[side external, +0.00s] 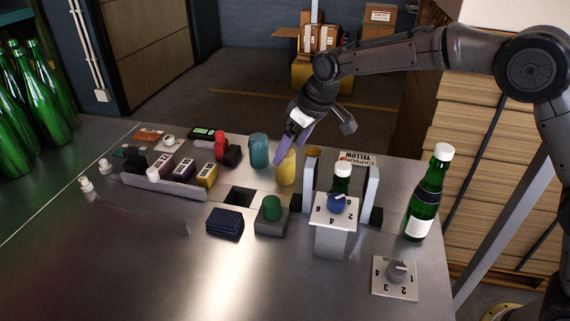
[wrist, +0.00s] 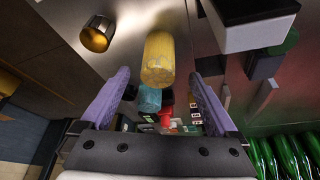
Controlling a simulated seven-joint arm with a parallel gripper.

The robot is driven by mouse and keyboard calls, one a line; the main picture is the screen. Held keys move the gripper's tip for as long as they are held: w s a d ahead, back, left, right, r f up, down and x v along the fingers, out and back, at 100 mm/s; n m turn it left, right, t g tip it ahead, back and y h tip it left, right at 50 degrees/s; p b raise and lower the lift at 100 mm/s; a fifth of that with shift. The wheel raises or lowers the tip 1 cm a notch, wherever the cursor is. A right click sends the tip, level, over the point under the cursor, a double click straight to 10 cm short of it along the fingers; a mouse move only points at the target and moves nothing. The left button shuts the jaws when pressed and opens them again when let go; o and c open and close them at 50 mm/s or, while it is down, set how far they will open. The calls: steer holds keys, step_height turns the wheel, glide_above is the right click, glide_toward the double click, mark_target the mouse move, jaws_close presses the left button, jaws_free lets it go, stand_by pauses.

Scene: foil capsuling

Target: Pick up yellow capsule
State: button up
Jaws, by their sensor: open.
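The yellow capsule (side external: 286,168) stands upright on the metal table, just right of a teal capsule (side external: 259,150). My gripper (side external: 290,148) has purple fingers and is at the yellow capsule's upper part in the side view. In the wrist view the yellow capsule (wrist: 158,60) lies ahead between the lines of the two open fingers (wrist: 160,85), with a gap on each side. Nothing is held. The teal capsule also shows in the wrist view (wrist: 150,99), beyond the yellow one. In the side view a finger partly covers the yellow capsule's left edge.
A gold cup (wrist: 97,35) stands close beside the yellow capsule. A red-topped item (side external: 220,145) and a rack (side external: 165,182) lie left. The front left table is clear.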

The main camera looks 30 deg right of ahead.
steer(key=shift+w+x, duration=0.15)
steer(key=shift+x, duration=1.6)
steer(key=shift+w+x, duration=0.2)
steer(key=shift+x, duration=1.6)
steer(key=shift+r, duration=0.15)
steer(key=c, duration=1.4)
